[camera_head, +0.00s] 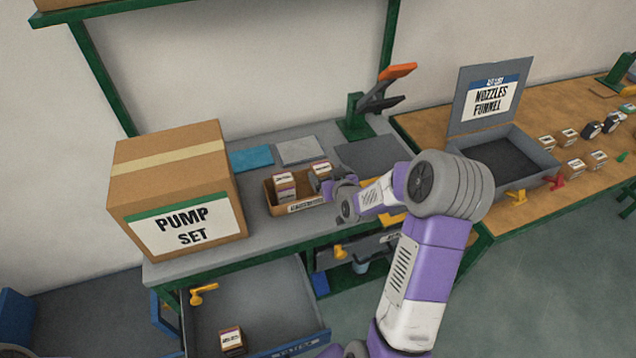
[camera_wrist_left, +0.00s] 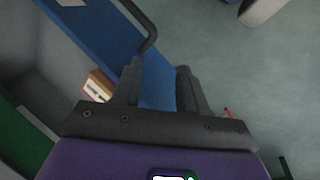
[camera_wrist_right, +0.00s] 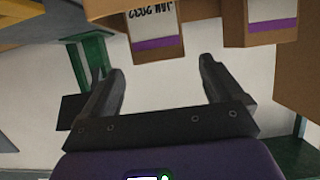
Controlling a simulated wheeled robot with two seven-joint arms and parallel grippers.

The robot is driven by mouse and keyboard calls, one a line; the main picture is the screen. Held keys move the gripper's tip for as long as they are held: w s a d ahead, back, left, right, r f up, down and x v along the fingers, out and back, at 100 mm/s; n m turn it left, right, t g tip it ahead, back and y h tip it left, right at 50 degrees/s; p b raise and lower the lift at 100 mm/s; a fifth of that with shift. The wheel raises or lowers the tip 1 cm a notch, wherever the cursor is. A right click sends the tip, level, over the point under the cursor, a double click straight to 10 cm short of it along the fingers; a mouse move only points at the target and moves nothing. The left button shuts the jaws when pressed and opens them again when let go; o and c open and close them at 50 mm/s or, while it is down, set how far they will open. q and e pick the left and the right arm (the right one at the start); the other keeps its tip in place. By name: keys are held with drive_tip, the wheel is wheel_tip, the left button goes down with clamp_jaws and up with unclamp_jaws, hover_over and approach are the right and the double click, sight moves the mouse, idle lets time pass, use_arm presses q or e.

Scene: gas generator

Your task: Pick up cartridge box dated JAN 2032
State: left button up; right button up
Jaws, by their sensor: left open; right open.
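An open cardboard tray (camera_head: 307,208) on the grey bench holds small cartridge boxes, including one at its left (camera_head: 284,187) and one at its right (camera_head: 320,172). My right gripper (camera_head: 328,184) is at the tray's right end. In the right wrist view this gripper (camera_wrist_right: 160,70) is open, with nothing between its fingers. Beyond its tips is a box with a purple-striped label (camera_wrist_right: 153,28), upside down and partly cut off, that appears to read JAN 2032. Another purple-striped box (camera_wrist_right: 270,22) is beside it. My left gripper (camera_wrist_left: 160,82) is open and empty near the drawer front.
A large PUMP SET carton (camera_head: 175,190) stands left of the tray. The open drawer (camera_head: 250,300) below holds a small box (camera_head: 231,340), also in the left wrist view (camera_wrist_left: 98,88). A green stand with an orange-tipped clamp (camera_head: 358,118) stands behind the tray.

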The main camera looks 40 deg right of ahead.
sight(323, 169)
drive_tip(key=x, duration=0.7)
drive_tip(key=shift+w+f, duration=0.15)
drive_tip(key=shift+w, duration=0.15)
drive_tip(key=c, duration=1.1)
